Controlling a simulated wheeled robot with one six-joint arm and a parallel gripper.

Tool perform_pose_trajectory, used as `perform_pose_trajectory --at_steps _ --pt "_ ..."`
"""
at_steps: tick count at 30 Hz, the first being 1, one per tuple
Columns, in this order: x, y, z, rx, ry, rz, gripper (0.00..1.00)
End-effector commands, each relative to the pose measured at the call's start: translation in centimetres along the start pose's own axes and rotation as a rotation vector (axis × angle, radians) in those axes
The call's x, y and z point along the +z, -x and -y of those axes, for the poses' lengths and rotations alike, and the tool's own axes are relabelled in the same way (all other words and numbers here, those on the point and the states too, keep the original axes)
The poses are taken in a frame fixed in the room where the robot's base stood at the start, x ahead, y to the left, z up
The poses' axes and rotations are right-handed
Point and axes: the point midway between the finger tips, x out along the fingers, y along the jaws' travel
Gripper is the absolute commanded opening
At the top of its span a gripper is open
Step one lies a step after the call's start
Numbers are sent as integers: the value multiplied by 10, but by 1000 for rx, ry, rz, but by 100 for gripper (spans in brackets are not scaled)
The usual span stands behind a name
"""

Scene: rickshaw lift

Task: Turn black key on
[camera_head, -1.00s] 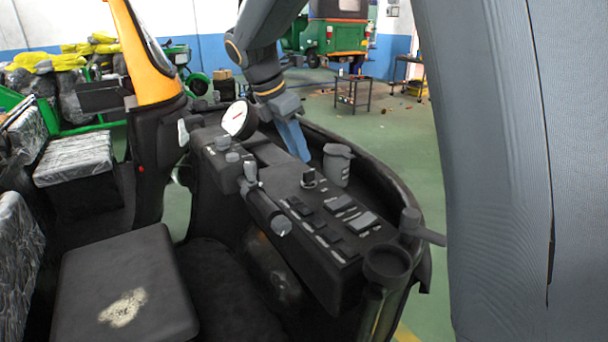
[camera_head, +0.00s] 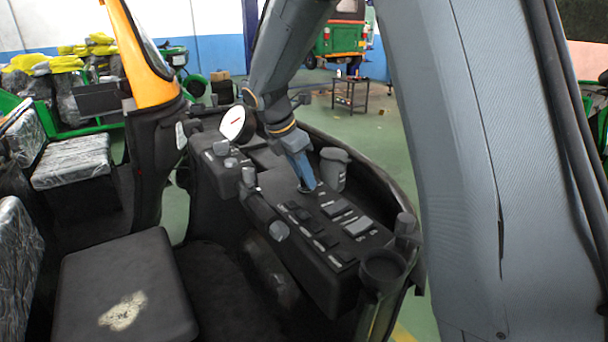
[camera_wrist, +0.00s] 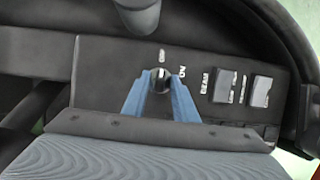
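The black key (camera_wrist: 160,84) is a round dark knob on the panel, with a pale mark on its face pointing up in the wrist view. An ON label (camera_wrist: 181,71) is printed up and right of it, and another white label is above it. My gripper (camera_wrist: 161,77) has its two blue fingers apart, one on each side of the key. I cannot tell whether they touch it. In the head view my gripper (camera_head: 308,187) reaches down to the panel and hides the key.
The dark control panel (camera_head: 291,235) carries several switches (camera_wrist: 262,91) right of the key. A grey lidded cup (camera_head: 334,170) stands close beside my gripper. A white round gauge (camera_head: 236,123) and a lever (camera_head: 250,180) are to the left.

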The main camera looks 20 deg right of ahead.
Motion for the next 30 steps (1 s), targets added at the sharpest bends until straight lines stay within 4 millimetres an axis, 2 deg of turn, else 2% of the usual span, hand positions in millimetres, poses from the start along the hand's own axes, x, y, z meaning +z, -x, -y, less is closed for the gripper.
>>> perform_pose_trajectory --at_steps 1,4,17,30 --pt "0 0 0 0 0 0 16" --pt "0 0 0 0 0 0 0" --pt "0 1 0 -25 -59 0 0" --pt "2 1 -4 -159 -381 1 0"
